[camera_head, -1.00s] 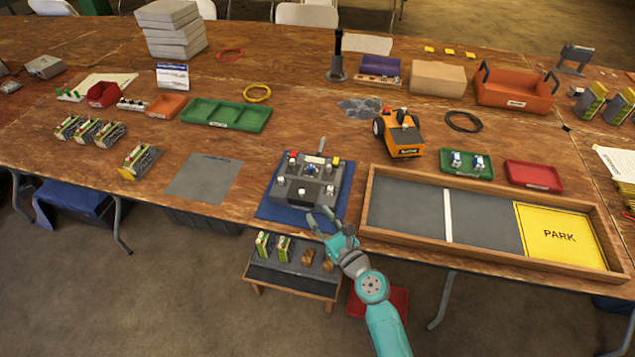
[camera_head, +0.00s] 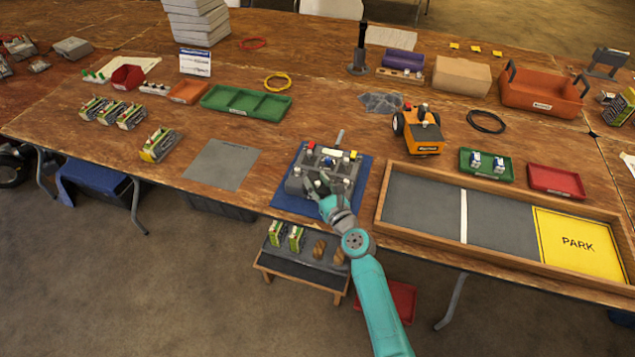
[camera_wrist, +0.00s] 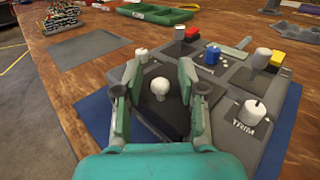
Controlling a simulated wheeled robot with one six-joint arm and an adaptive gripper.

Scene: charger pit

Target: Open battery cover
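A grey control box (camera_head: 345,187) with several knobs and buttons lies on a blue mat (camera_head: 283,203) at the table's front edge. In the wrist view, the box (camera_wrist: 224,75) carries the word TRIM. My gripper (camera_head: 318,181) is over the box's left front part. The wrist view shows my gripper (camera_wrist: 161,68) open, its fingers on either side of a white round knob (camera_wrist: 160,86) on a dark square panel (camera_wrist: 162,112). I cannot tell if the fingers touch it. An orange vehicle (camera_head: 417,131) stands behind and to the right. I cannot identify the battery cover for certain.
A wooden-framed track with a yellow PARK area (camera_head: 577,243) lies to the right. A low stand with battery-like packs (camera_head: 296,238) is below the table edge. A grey mat (camera_head: 222,164) at left is clear. Green trays (camera_head: 246,103) lie behind.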

